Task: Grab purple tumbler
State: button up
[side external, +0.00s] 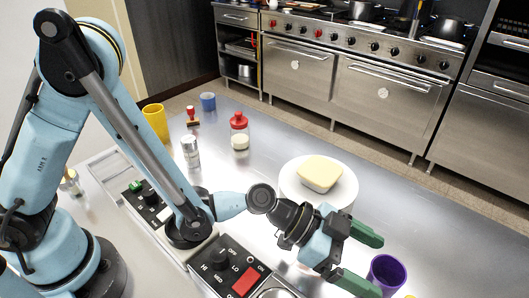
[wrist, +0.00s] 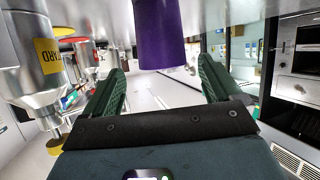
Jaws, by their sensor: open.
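The purple tumbler (side external: 388,272) stands on the steel counter at the lower right of the side view, its open mouth up. My gripper (side external: 378,266) is open and empty, its green fingers spread and pointing towards the tumbler. The tumbler is right by the fingertips; I cannot tell how far it is between them. In the wrist view the tumbler (wrist: 158,36) shows at the top middle, beyond my gripper (wrist: 160,76) and centred between its two fingers. The top edge of that picture cuts off part of it.
A white plate (side external: 290,183) with a yellow block (side external: 320,174) is behind my gripper. A control panel (side external: 230,268) with a knob and red switch lies left of it. A yellow cup (side external: 156,121), blue cup (side external: 208,101), red-topped bottle (side external: 239,122) and shaker (side external: 191,152) stand farther back.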

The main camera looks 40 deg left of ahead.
aim_at(402, 278)
jog(key=shift+x, duration=3.1)
jog(key=shift+w, duration=0.15)
jog(key=c, duration=1.1)
jog(key=shift+o, duration=0.2)
jog(key=shift+r, duration=0.1)
